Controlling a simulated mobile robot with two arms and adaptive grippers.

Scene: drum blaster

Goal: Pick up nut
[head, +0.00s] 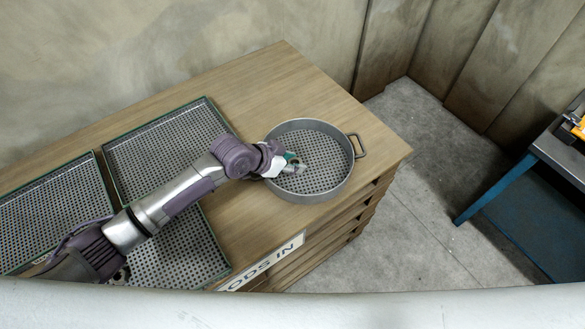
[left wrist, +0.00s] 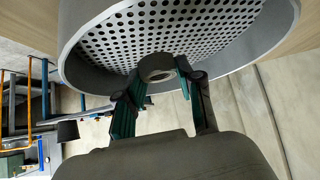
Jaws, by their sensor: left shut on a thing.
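A grey metal nut (left wrist: 157,68) sits between the teal-padded fingertips of my left gripper (left wrist: 155,82) in the left wrist view. The gripper is shut on it. In the head view my left gripper (head: 291,163) reaches over the left rim of a round grey perforated basket (head: 335,186), and the nut is too small to make out clearly there. In the left wrist view the basket's perforated floor (left wrist: 190,30) lies behind the nut. I cannot tell whether the nut touches the basket. My right gripper is in neither view.
The basket stands on a wooden bench (head: 270,75) near its right end. Perforated trays (head: 165,150) lie to the left, under my left arm. A sign (head: 262,264) is on the bench's front. A blue-legged table (head: 520,205) stands at right across open floor.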

